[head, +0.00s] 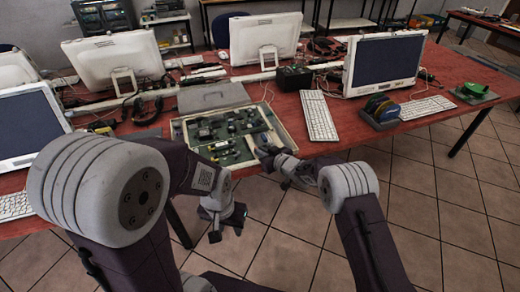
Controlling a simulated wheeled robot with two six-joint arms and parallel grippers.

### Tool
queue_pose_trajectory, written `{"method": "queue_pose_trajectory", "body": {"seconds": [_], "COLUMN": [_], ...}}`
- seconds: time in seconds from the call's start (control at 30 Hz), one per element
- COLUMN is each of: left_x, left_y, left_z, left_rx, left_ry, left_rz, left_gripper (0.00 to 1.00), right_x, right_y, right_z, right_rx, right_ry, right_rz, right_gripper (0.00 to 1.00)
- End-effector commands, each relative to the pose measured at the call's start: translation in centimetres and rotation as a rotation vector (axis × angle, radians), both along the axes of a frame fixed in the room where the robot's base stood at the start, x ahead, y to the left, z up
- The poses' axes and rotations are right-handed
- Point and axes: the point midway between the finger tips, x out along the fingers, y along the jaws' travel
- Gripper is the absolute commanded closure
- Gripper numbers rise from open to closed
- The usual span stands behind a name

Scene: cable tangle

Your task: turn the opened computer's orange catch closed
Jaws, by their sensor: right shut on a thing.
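The opened computer (179,128) lies on the red table, a shallow pale case with a green board and dark parts inside. Its lid panel lies behind it. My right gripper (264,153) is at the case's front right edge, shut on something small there. I cannot make out the orange catch; the place where the gripper holds is covered by its own fingers, and the held thing appears to be the catch. My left gripper (226,234) hangs low in front of the table edge, below the computer, with its fingertips apart and nothing between them.
A white keyboard (318,116) lies just right of the computer. White monitors (115,60) and tangled cables line the back and left. Tiled floor (415,200) is open in front of the table.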

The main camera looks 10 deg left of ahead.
Motion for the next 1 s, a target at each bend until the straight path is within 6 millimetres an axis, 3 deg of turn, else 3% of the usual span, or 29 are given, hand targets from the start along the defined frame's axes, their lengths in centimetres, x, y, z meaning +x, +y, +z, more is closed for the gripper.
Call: {"method": "queue_pose_trajectory", "body": {"seconds": [0.03, 0.23, 0.53, 1.0], "left_x": [0.0, 0.0, 0.0, 0.0], "left_y": [0.0, 0.0, 0.0, 0.0], "left_z": [1.4, 2.7, 3.1, 3.1], "left_rx": [0.000, 0.000, 0.000, 0.000], "left_ry": [0.000, 0.000, 0.000, 0.000], "left_rz": [0.000, 0.000, 0.000, 0.000], "left_gripper": [0.64, 0.64, 0.64, 0.64], "right_x": [0.2, 0.5, 0.7, 0.7], "right_y": [-0.3, -0.4, -0.5, -0.5], "right_z": [0.6, 0.3, 0.0, 0.0], "right_rx": [-0.002, -0.002, -0.001, -0.002], "right_ry": [0.002, 0.000, 0.000, -0.001], "right_rz": [0.026, 0.149, 0.258, 0.279], "right_gripper": [1.00, 1.00, 1.00, 1.00]}}
